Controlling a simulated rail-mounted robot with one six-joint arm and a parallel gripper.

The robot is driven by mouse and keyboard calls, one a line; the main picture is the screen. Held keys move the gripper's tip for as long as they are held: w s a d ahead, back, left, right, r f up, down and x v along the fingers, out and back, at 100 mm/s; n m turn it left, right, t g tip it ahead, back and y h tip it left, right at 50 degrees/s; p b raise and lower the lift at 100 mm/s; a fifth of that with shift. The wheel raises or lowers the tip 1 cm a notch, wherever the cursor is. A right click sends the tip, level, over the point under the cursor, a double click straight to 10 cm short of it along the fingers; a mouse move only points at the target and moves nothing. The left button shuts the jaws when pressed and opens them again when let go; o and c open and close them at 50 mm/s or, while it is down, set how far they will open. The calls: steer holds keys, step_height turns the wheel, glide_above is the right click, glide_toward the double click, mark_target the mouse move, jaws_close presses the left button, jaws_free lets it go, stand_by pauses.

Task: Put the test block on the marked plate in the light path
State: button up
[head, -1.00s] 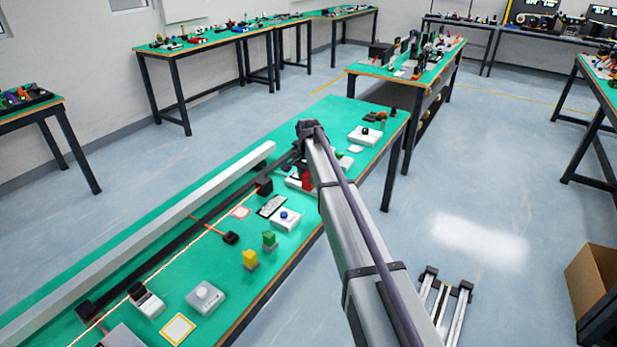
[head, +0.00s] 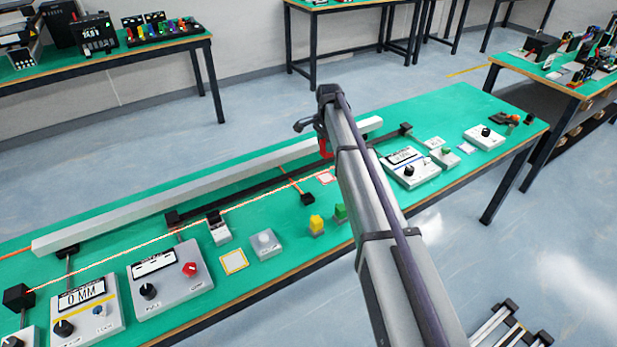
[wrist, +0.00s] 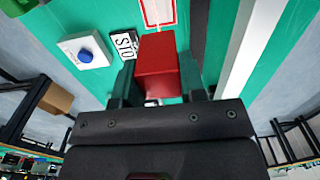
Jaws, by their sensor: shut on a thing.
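The test block, red, shows in the wrist view (wrist: 157,65) between the two dark fingers of my gripper (wrist: 160,84). In the head view only a sliver of the red block (head: 325,148) shows beside my arm. A white plate with a red outline lies ahead of the block in the wrist view (wrist: 158,10). In the head view this plate (head: 325,177) lies on the green bench beside the thin orange light line, partly hidden by my arm. The block looks held above the bench, apart from the plate; its height is hard to tell.
A long pale rail (head: 200,190) runs along the back of the bench. A yellow block (head: 316,224) and a green block (head: 340,212) stand in front of my arm. A yellow-outlined plate (head: 234,261) lies further left. Control boxes, one with a red knob (head: 190,269), line the front.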

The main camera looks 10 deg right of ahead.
steer(key=b, duration=1.1)
glide_above(326, 178)
step_height(326, 178, down, 10)
steer(key=shift+w+f, duration=0.1)
steer(key=shift+f, duration=0.15)
steer(key=shift+r+p, duration=0.3)
steer(key=shift+p, duration=0.2)
steer(key=shift+f+b, duration=0.3)
steer(key=o, duration=0.9)
steer(key=shift+r, duration=0.1)
steer(key=shift+o, duration=0.2)
